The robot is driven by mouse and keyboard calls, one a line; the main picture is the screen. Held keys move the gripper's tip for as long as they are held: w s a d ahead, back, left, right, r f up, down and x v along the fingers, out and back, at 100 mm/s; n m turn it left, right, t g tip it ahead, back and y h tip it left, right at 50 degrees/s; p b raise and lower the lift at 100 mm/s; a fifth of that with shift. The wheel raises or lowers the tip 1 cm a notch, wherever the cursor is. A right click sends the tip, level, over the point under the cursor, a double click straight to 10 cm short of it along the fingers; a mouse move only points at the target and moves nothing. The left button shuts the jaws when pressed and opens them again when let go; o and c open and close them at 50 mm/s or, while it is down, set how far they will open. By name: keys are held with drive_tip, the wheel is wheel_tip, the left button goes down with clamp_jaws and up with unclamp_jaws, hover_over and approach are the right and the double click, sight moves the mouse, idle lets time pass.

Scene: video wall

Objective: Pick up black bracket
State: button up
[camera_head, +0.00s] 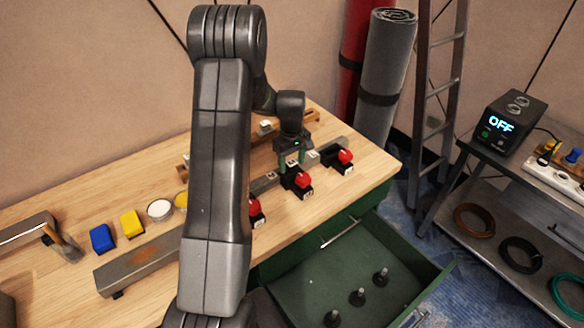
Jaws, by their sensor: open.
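My gripper (291,160) points down over the workbench (130,185), with its fingers apart. It is just above and behind the middle of three small black bracket-like pieces with red tops (298,182). I cannot tell whether the fingertips touch anything. A second such piece (342,161) stands to the right. A third (254,212) is to the left, partly hidden by my arm. I cannot tell which of them is the black bracket. Grey metal bars lie along the bench beside these pieces, and one bar (140,262) shows at the left.
An open green drawer (310,275) below the bench front holds several black knobbed pieces (357,297). Blue (102,238) and yellow (132,223) blocks and a round white-topped piece (160,210) stand left of my arm. A side table at right bears a box reading OFF (505,122).

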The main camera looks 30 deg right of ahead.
drive_tip(key=shift+f, duration=0.45)
drive_tip(key=c, duration=1.2)
wheel_tip(320, 180, up, 10)
drive_tip(key=p, duration=0.5)
